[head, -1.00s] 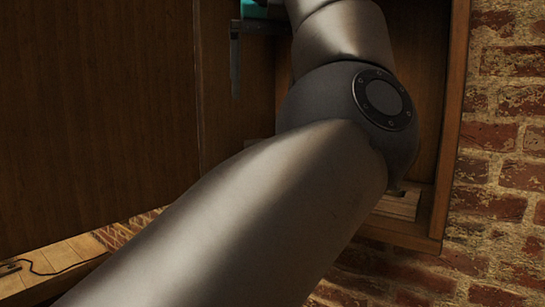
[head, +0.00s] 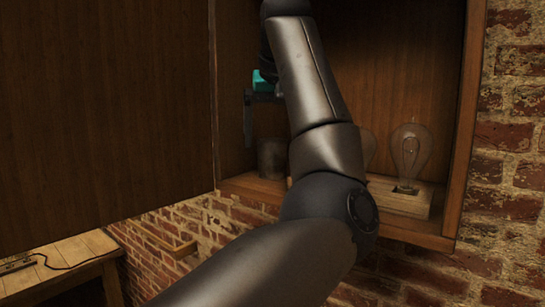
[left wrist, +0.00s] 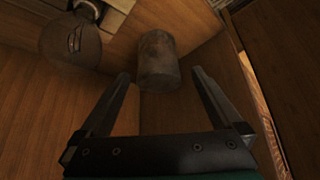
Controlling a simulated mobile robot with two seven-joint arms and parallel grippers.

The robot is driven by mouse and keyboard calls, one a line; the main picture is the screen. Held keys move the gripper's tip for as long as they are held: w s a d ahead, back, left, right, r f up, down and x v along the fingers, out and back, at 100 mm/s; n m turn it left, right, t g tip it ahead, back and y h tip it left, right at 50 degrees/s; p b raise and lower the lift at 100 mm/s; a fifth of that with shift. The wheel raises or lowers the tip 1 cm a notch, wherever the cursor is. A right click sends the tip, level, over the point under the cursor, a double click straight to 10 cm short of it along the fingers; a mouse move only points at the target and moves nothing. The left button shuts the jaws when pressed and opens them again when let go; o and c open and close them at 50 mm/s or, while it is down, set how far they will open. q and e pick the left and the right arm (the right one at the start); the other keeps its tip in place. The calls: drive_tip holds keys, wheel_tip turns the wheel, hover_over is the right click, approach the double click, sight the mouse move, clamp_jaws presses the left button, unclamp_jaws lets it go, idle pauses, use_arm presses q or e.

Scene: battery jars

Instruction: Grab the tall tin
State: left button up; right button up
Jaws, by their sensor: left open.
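The tall tin (head: 272,158) is a dark grey, worn cylinder standing on the floor of the wooden cabinet, partly covered by my arm in the head view. In the left wrist view the tin (left wrist: 158,62) lies ahead, between the directions of the two fingertips. My left gripper (head: 262,122) is above the tin in the head view, with one dark finger hanging down and the other hidden behind the arm. In the left wrist view the left gripper (left wrist: 160,76) is open, its fingers wide apart with nothing held. My right gripper is in neither view.
A glass bulb (head: 410,152) on a wooden base (head: 397,196) stands right of the tin, with another bulb partly behind my arm. A bulb (left wrist: 70,40) also shows in the left wrist view. The cabinet door (head: 105,110) is at left; a brick wall (head: 513,150) is at right.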

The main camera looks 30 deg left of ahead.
sight(274, 140)
use_arm(q)
drive_tip(key=shift+p+x, duration=0.3)
drive_tip(key=shift+x, duration=1.65)
drive_tip(key=shift+w+d, duration=0.1)
drive_tip(key=shift+w, duration=0.05)
drive_tip(key=shift+c, duration=0.2)
drive_tip(key=shift+r, duration=0.1)
drive_tip(key=c, duration=1.4)
drive_tip(key=shift+r, duration=0.1)
